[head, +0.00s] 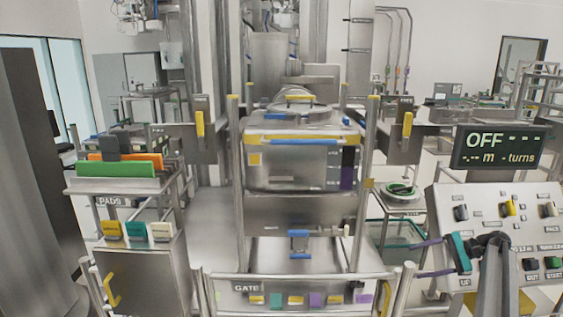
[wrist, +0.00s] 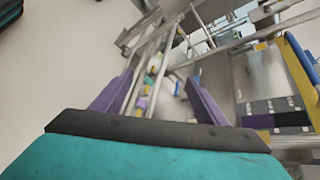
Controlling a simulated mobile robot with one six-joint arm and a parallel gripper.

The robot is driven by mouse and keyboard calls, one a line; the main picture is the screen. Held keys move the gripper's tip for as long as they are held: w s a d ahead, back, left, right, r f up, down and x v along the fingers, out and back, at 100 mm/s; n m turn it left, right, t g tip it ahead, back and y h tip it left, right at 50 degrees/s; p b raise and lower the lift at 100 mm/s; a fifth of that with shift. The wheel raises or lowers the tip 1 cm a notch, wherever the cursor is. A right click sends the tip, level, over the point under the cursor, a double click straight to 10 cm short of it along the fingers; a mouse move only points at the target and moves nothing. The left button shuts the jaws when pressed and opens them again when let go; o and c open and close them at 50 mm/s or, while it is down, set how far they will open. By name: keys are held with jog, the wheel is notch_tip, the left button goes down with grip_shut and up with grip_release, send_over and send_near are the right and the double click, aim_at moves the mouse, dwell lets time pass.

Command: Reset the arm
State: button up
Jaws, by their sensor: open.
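My gripper (head: 416,260) is at the lower right of the head view, just left of the sloped control panel (head: 500,225). It has a teal body and two purple fingers, which point left. The fingers are spread apart with nothing between them. In the wrist view my gripper (wrist: 157,92) shows the same two fingers apart, with the teal body along the bottom edge. Steel rails and the coloured blocks of the gate show beyond the gap between them. My grey arm link rises in front of the panel and hides part of it.
A steel bin (head: 290,165) with a yellow-and-blue rim stands between upright posts at centre. The gate (head: 303,290) crosses in front. A pads cabinet (head: 140,275) stands left. A display (head: 500,147) reads OFF. Bare floor (head: 215,230) lies left of the bin.

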jog(key=s+a+f+n+g, duration=0.1)
jog(key=s+a+f+g, duration=0.25)
jog(key=a+f, duration=0.95)
jog(key=s+a+f+n+g, duration=0.15)
jog(key=s+a+f, duration=0.35)
jog(key=a+f, duration=0.9)
jog(key=s+a+f+n+g+h, duration=0.1)
jog(key=s+a+f+g+h, duration=0.1)
jog(key=s+a+f, duration=0.5)
jog(key=s+a+f+n+g+h+b, duration=0.1)
jog(key=s+a+f+g+h, duration=0.2)
jog(key=s, duration=0.8)
jog(key=s+a+f+n+g+h, duration=0.1)
jog(key=s+a+f+n, duration=0.1)
jog(key=s+a+f, duration=0.55)
jog(key=s+d+n+h, duration=0.3)
jog(key=s+d, duration=0.1)
jog(key=s, duration=0.8)
jog(key=d+n+h, duration=0.1)
jog(key=d+n, duration=0.1)
jog(key=d, duration=0.1)
jog(key=d+f+n+t+h, duration=0.1)
jog(key=d, duration=0.1)
jog(key=shift+s+h, duration=0.3)
jog(key=shift+s, duration=0.05)
